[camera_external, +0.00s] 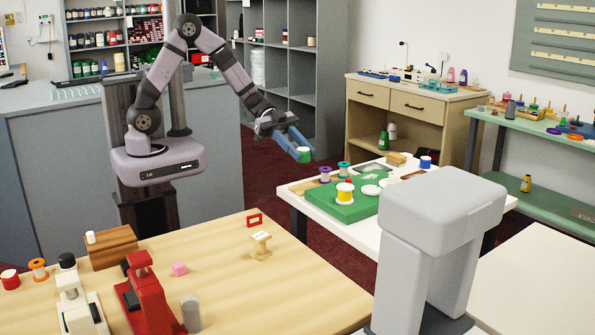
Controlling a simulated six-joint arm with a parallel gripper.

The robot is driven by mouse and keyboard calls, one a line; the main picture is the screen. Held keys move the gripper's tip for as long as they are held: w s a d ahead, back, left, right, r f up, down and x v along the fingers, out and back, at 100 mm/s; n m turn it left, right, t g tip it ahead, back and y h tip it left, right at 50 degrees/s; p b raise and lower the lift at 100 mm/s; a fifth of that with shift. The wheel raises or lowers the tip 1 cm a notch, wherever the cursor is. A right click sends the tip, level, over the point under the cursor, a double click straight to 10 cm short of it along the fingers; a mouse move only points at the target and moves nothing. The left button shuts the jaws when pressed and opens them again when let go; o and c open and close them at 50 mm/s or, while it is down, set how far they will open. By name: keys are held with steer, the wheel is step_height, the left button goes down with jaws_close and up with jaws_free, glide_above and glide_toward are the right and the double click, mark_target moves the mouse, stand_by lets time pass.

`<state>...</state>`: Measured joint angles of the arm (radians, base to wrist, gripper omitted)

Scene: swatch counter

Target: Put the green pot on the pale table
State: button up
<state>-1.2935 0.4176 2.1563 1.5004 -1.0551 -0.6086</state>
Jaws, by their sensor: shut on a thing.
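My gripper (299,148) has blue fingers and is shut on a small green pot (304,156) with a pale top. The fingers hide part of the pot. It is held in the air, in the picture just above and left of the far corner of a white-topped table (294,188). A pale wood table (300,296) fills the lower left foreground, lower in the picture than the pot. I cannot tell which of these two is the pale table.
A green board (345,210) with a yellow spool (345,194) and other spools covers much of the white top. A grey machine (440,215) stands at its near right. The wood table bears a red device (150,295) and a small wooden stand (261,245); its right part is clear.

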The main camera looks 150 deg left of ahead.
steer(key=w+d+m+h+p, duration=0.1)
steer(key=w+d+m+h, duration=0.1)
steer(key=w+d, duration=0.3)
steer(key=m+g+h+p, duration=0.3)
steer(key=m+h, duration=0.3)
steer(key=h, duration=0.1)
glide_above(223, 241)
step_height(223, 241, down, 6)
steer(key=shift+r, duration=0.1)
steer(key=shift+s, duration=0.1)
steer(key=shift+f, duration=2.95)
steer(key=shift+f, duration=0.1)
steer(key=shift+f, duration=1.95)
steer(key=shift+f, duration=0.1)
